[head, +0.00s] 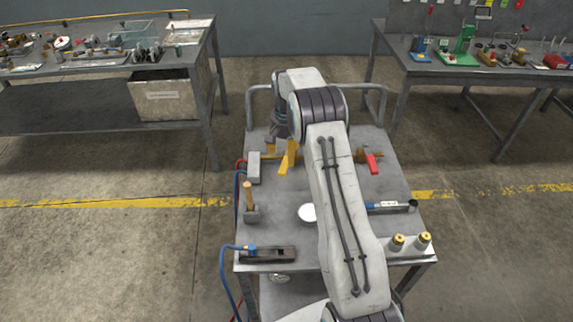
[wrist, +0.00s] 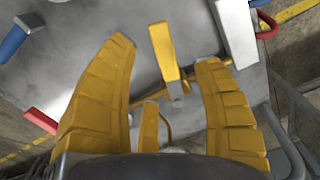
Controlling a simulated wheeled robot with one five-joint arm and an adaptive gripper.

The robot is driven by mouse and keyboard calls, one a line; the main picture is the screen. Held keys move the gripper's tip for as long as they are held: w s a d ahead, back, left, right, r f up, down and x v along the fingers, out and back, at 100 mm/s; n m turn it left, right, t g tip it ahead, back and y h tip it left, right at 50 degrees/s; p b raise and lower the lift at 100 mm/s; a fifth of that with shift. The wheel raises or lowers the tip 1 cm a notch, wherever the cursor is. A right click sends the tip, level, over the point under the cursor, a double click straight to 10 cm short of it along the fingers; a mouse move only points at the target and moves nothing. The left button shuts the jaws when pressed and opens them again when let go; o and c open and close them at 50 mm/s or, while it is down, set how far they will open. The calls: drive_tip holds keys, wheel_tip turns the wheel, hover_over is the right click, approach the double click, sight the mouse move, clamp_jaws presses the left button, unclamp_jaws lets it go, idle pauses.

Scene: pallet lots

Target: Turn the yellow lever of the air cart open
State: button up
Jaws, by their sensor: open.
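The yellow lever (wrist: 163,50) shows in the wrist view between the tips of my gripper's fingers, with a visible gap on both sides. It is a flat bar running roughly along the finger direction. In the head view my gripper (head: 281,153) hangs over the left back part of the air cart (head: 350,190). There the fingers and the lever are the same yellow and hard to tell apart. My arm hides the cart's middle.
A red lever (head: 372,163) stands at the cart's right. Two brass-topped cylinders (head: 409,243) stand front right. Loaded benches stand back left (head: 205,45) and back right (head: 400,60).

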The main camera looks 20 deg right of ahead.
sight(285, 166)
drive_tip(key=shift+f+p, duration=0.45)
drive_tip(key=shift+f, duration=2.4)
clamp_jaws()
drive_tip(key=shift+a, duration=0.15)
